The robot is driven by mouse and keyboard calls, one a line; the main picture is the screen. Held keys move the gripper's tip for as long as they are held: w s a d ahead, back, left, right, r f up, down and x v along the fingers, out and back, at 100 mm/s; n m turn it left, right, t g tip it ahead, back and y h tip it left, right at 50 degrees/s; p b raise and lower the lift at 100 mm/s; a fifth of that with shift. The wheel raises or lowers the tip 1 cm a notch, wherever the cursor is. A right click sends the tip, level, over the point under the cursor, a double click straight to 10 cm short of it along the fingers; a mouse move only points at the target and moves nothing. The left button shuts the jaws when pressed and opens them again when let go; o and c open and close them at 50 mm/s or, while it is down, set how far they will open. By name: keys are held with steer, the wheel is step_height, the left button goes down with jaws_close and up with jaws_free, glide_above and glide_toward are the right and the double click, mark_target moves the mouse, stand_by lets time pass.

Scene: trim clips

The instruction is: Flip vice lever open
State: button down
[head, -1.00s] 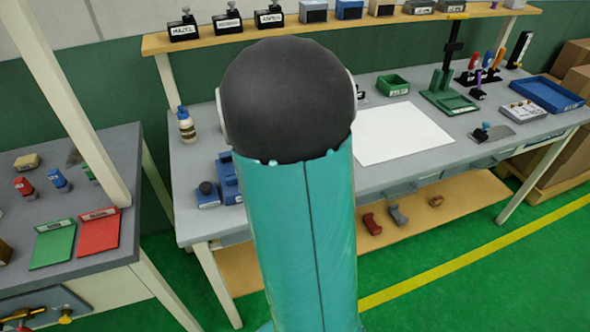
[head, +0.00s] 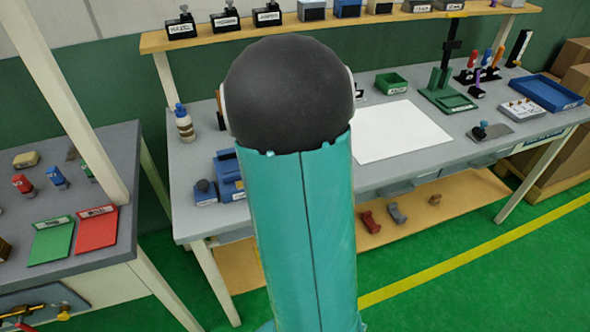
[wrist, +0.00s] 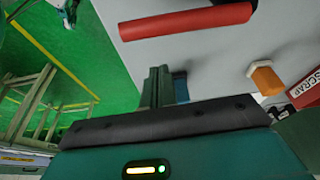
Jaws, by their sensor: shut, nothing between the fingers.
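A blue block-like fixture (head: 230,178), which may be the vice, sits on the long bench left of my arm, partly hidden by it. I cannot make out its lever. In the wrist view, a long red bar (wrist: 185,20) lies across the top over a grey surface; I cannot tell whether it is the lever. My gripper (wrist: 158,86) points over that surface, shut and empty, below the red bar and apart from it in the picture. A small blue part (wrist: 180,86) shows just behind the fingers. In the head view my arm hides the gripper.
An orange-tipped piece (wrist: 265,78) and a red tray marked SCRAP (wrist: 312,88) are at the right of the wrist view. In the head view, green (head: 51,243) and red (head: 96,232) trays lie on the left bench. A white sheet (head: 402,133) covers the long bench's middle.

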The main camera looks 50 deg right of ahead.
steer(key=v, duration=0.9)
steer(key=shift+w+r, duration=0.25)
steer(key=shift+w, duration=0.05)
steer(key=shift+a, duration=0.1)
steer(key=s+a+r+n+t+y, duration=0.1)
steer(key=s+a+r+n+t, duration=0.1)
steer(key=a+n, duration=0.5)
steer(key=s+a+r+n+t+y, duration=0.1)
steer(key=s+a+r+n+t, duration=0.1)
steer(key=a+n, duration=0.6)
steer(key=s+a+r+n+t+y, duration=0.1)
steer(key=a+n, duration=0.7)
steer(key=a, duration=0.9)
steer(key=shift+s+a+r+t, duration=0.2)
steer(key=shift+s+r+t, duration=0.55)
steer(key=shift+t, duration=0.35)
steer(key=shift+s+f, duration=0.1)
